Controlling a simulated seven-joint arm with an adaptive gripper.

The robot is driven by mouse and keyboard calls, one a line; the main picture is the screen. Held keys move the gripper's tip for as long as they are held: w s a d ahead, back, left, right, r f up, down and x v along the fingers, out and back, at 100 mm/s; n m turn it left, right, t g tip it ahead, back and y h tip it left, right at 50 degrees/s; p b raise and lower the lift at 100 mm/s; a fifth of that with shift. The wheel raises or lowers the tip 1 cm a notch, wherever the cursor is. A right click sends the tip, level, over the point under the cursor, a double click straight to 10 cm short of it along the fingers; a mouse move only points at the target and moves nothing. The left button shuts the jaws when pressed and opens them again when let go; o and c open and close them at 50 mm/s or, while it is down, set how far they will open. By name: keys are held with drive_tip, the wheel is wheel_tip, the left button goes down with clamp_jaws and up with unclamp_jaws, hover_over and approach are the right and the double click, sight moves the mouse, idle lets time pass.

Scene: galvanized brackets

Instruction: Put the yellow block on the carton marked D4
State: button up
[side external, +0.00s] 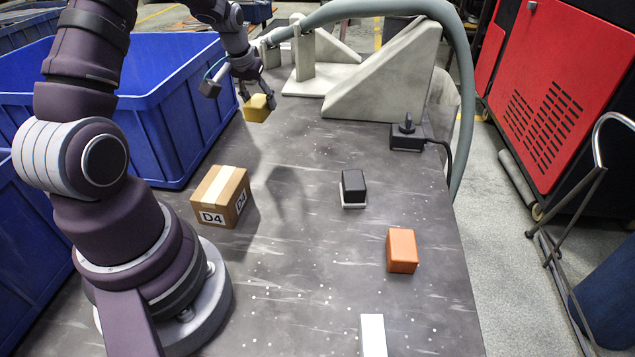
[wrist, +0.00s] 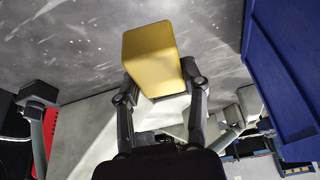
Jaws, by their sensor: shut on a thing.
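The yellow block (side external: 257,108) is held by my gripper (side external: 255,97) in the air above the far part of the table, beyond the carton. In the wrist view the yellow block (wrist: 152,58) sits between the two fingers of my gripper (wrist: 160,85), which are shut on its sides. The carton marked D4 (side external: 222,193) is a brown box with pale tape and D4 labels on two faces. It stands on the table near my arm's base, closer to the side camera than the block. Its top is bare.
A black block on a white base (side external: 353,187), an orange block (side external: 402,251) and a white block (side external: 373,336) stand to the right. Blue bins (side external: 165,100) line the left edge. Galvanized brackets (side external: 385,80) and a black switch box (side external: 406,137) are at the back.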

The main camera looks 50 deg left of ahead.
drive_tip(key=s+d+r+n+g+y, duration=0.25)
drive_tip(key=s+d+n, duration=0.35)
drive_tip(key=n, duration=0.3)
wheel_tip(320, 180, up, 3)
drive_tip(key=n+g+h, duration=0.2)
drive_tip(key=n+g, duration=0.2)
drive_tip(key=n, duration=0.6)
hover_over(209, 182)
drive_tip(key=w, duration=0.1)
drive_tip(key=shift+n+g, duration=0.25)
drive_tip(key=shift+n, duration=0.05)
drive_tip(key=f, duration=0.5)
drive_tip(key=d+f, duration=0.1)
drive_tip(key=f, duration=0.1)
drive_tip(key=shift+s+f, duration=0.1)
drive_tip(key=shift+f, duration=0.3)
drive_tip(key=shift+f, duration=0.1)
drive_tip(key=o, duration=1.2)
